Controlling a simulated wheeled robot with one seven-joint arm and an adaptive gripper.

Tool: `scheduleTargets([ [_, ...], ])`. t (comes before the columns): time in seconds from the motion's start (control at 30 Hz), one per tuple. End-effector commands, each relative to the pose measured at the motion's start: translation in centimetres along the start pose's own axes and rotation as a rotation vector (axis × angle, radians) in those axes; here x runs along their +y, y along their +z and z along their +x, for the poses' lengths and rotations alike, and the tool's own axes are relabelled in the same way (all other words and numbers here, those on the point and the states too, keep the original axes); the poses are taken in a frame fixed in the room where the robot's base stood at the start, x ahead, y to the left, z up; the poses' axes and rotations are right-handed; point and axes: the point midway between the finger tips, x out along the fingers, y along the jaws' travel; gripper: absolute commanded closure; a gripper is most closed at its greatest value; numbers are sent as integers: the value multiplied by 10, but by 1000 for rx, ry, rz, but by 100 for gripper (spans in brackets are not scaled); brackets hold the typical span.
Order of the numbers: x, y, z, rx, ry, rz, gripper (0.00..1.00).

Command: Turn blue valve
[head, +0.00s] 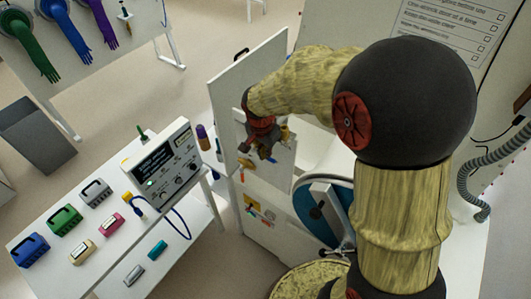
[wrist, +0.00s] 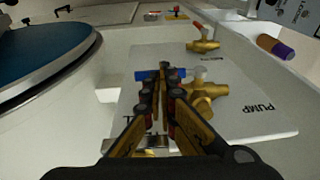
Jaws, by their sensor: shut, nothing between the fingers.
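The blue valve handle (wrist: 146,76) lies crosswise on the white valve panel (wrist: 260,115) in the wrist view, showing to either side of my fingertips. Its middle and body are hidden behind my gripper (wrist: 163,72). The fingers are shut with nothing between them, and their tips overlap the blue handle in the picture; I cannot tell whether they touch it. A brass valve (wrist: 203,93) by the PUMP label sits just right of the fingers. In the head view my gripper (head: 268,150) is in front of the white panel, and the blue handle cannot be made out.
Another brass valve with a red-orange handle (wrist: 203,40) sits farther along the panel. A round blue glovebox door (wrist: 50,60) is at left. A purple-and-orange bottle (wrist: 276,46) is at right. The white table (head: 95,235) holds several coloured cases and a meter box (head: 162,165).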

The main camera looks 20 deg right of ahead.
Motion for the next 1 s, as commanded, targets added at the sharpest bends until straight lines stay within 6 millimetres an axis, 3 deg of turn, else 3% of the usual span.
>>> scheduleTargets([
  [0.57, 4, 2, 7, 0, -85, 19, 100],
  [1.0, 10, 4, 25, 2, -284, 61, 100],
])
